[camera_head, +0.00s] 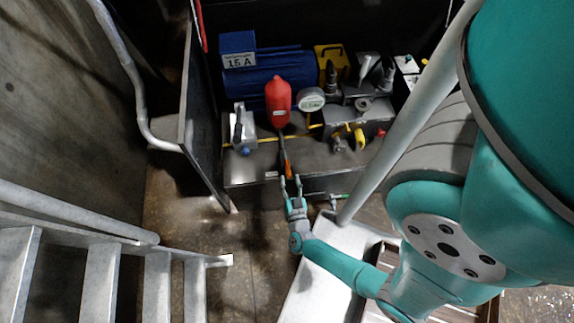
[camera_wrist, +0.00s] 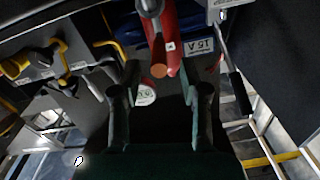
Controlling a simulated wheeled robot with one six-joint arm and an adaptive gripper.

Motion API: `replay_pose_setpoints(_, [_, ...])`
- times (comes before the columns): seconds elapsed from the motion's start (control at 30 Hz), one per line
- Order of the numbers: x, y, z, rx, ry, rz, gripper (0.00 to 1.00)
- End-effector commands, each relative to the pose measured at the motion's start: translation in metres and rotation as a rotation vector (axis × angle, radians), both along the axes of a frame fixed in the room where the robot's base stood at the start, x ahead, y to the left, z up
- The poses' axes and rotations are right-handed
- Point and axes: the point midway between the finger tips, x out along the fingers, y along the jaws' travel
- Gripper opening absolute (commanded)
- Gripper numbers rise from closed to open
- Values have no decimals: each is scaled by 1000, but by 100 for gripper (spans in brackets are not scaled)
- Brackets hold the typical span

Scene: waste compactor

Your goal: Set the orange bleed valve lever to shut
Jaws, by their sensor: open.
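The orange bleed valve lever (camera_head: 287,163) hangs below the red bottle-shaped vessel (camera_head: 278,100) at the front of the power unit, slanting slightly down and right. My gripper (camera_head: 290,184) is open, its fingers close to the lever's lower end. In the wrist view the lever's round orange end (camera_wrist: 159,71) faces the camera, between and beyond the tips of my open gripper (camera_wrist: 160,84). No contact with either finger is visible. The lever's shaft is mostly hidden there behind its end.
A blue motor (camera_head: 268,72) with a 15 A sign, a pressure gauge (camera_head: 311,99) and yellow valve handles (camera_head: 359,137) surround the lever. A dark upright panel (camera_head: 197,125) stands left. Metal steps (camera_head: 100,275) and a sloping rail (camera_head: 405,120) flank my arm.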

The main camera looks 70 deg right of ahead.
Motion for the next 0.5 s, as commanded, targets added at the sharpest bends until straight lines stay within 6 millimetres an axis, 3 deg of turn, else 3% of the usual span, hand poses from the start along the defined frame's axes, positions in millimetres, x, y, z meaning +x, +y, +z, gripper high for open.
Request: replay_pose_setpoints(0.5, [30, -49, 0, -1, 2, -2, 44])
